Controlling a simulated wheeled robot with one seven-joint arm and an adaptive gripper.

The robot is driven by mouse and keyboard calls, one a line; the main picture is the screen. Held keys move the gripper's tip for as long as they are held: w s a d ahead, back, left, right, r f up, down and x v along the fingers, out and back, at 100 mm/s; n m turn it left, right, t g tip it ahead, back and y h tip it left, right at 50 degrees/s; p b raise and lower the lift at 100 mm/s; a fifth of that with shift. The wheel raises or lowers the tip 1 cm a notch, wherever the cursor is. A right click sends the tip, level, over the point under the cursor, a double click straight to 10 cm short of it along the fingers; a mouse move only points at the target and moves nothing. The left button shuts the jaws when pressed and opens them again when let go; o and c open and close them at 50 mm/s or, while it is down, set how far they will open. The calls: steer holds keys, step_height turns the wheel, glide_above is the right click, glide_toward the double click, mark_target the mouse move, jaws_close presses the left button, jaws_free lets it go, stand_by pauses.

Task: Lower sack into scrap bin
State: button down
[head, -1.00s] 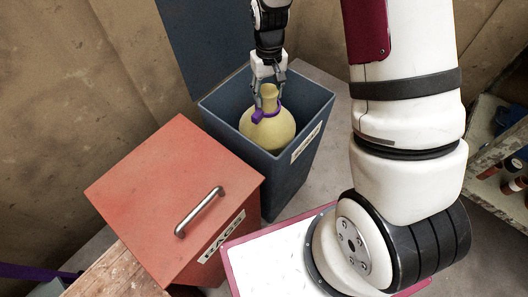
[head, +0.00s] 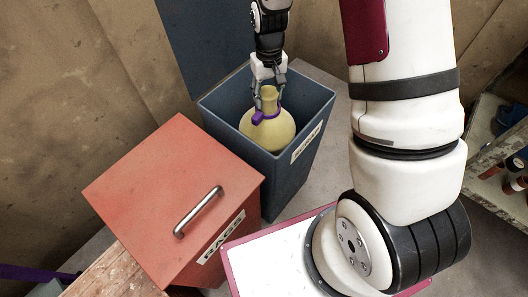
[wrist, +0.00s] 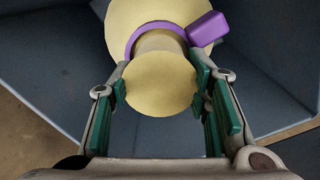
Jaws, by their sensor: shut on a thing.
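A yellow sack (head: 266,132) with a round body and a narrow neck hangs upright within the open mouth of the blue-grey scrap bin (head: 287,185). A purple band with a tag (head: 258,117) circles its neck. My gripper (head: 268,97) is above the sack, shut on the top of its neck. In the wrist view the green pads of my gripper (wrist: 165,95) press both sides of the pale yellow neck top (wrist: 160,83), with the purple tag (wrist: 207,28) beyond. The sack's underside is hidden, so I cannot tell whether it touches the bin's floor.
A red bin (head: 165,195) labelled RAGS, with a closed lid and metal handle (head: 198,211), stands close at the left. The scrap bin's raised lid (head: 200,40) is behind it. A shelf (head: 490,150) with items is at the right.

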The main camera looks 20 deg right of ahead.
steer(key=shift+f+b, duration=1.25)
steer(key=shift+f, duration=0.6)
stand_by(1.6)
steer(key=c, duration=0.8)
jaws_free()
step_height(320, 180, up, 11)
steer(key=shift+r, duration=0.5)
